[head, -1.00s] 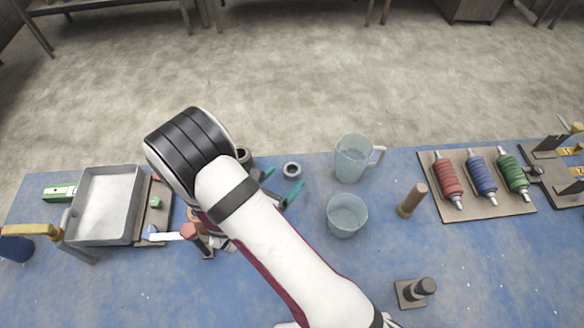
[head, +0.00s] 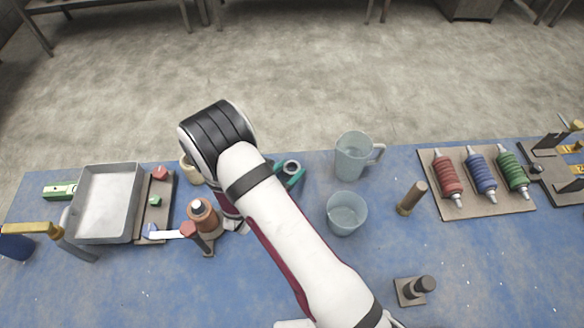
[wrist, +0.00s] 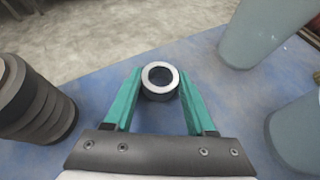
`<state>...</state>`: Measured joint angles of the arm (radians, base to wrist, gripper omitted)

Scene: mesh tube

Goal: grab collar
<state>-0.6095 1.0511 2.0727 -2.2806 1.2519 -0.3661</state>
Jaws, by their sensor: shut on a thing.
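The collar is a short dark ring with a pale grey top face and an open hole. In the wrist view the collar (wrist: 161,93) stands upright on the blue table, between the tips of the two teal fingers. My gripper (wrist: 160,80) is shut on it, with a finger on its left and right sides. In the head view the collar (head: 291,163) shows near the far table edge, just beyond my arm. My gripper (head: 290,175) is partly hidden there by the wrist.
A clear jug (head: 351,157) and a clear cup (head: 346,214) stand to the right of the collar. An orange-brown bottle (head: 203,214) and a metal tray (head: 106,203) are on the left. The front middle table is fairly clear.

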